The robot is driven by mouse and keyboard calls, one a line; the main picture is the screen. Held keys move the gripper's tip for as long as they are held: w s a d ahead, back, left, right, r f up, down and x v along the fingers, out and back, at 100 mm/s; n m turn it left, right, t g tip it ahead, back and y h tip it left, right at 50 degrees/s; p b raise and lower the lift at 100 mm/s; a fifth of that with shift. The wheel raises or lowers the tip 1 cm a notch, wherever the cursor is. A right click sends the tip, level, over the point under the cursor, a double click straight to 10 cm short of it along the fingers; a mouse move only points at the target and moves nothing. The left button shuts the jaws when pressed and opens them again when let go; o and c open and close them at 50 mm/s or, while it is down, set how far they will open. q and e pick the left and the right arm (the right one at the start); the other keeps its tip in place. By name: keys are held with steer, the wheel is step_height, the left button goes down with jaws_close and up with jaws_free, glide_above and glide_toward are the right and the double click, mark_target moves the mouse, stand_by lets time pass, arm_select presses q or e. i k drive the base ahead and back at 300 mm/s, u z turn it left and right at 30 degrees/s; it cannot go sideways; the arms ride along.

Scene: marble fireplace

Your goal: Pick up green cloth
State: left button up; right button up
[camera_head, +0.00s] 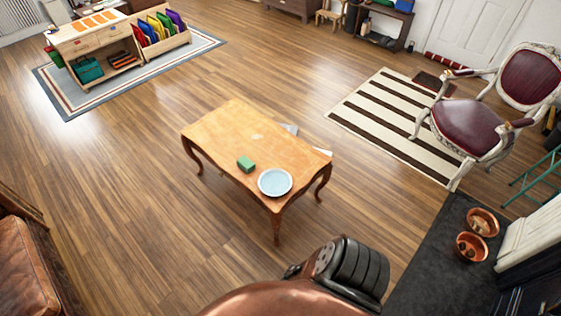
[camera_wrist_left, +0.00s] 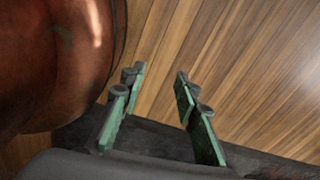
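The green cloth (camera_head: 246,163) looks like a small folded green block. It lies on top of the low wooden table (camera_head: 225,128), just left of a light blue plate (camera_head: 275,182), near the table's front edge. Neither gripper shows in the head view. In the left wrist view my left gripper (camera_wrist_left: 158,76) has its two green-padded fingers apart with nothing between them. Wood floor shows beyond the fingers, and the cloth is not in that view. My right gripper is not in view.
A brown rounded thing with a black ribbed part (camera_head: 362,268) fills the bottom of the head view. A brown leather seat (camera_head: 25,270) stands lower left, an armchair (camera_head: 470,125) at right, two copper bowls (camera_head: 472,246) lower right. Floor left of the table is clear.

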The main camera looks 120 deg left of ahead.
mark_target(244, 162)
steer(key=u, duration=4.25)
